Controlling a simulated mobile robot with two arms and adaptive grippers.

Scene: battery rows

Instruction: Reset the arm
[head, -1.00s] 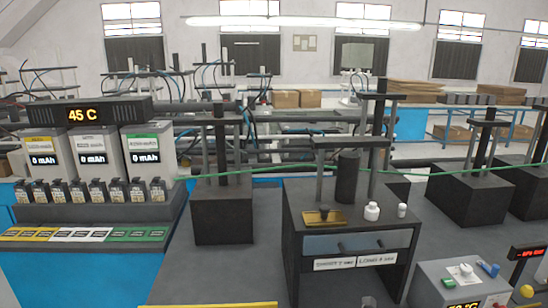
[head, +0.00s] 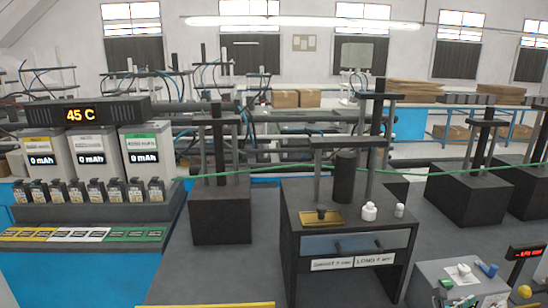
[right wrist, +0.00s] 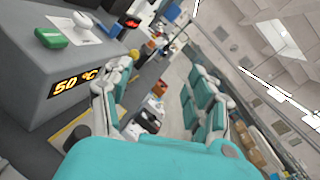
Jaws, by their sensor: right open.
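My right gripper (right wrist: 158,85) shows in the right wrist view, with two teal-and-grey fingers spread wide apart. Nothing is held between them. It is tilted in the picture, and the grey box with the orange "50 °C" display (right wrist: 75,90) lies to the left of its fingers. Floor and distant clutter show between and beyond the fingers.
The head view shows a black drawer stand (head: 297,225) with white bottles on top, a battery rack (head: 95,212) at left, and a grey box (head: 432,290) at lower right. Black press stands (head: 220,215) stand behind.

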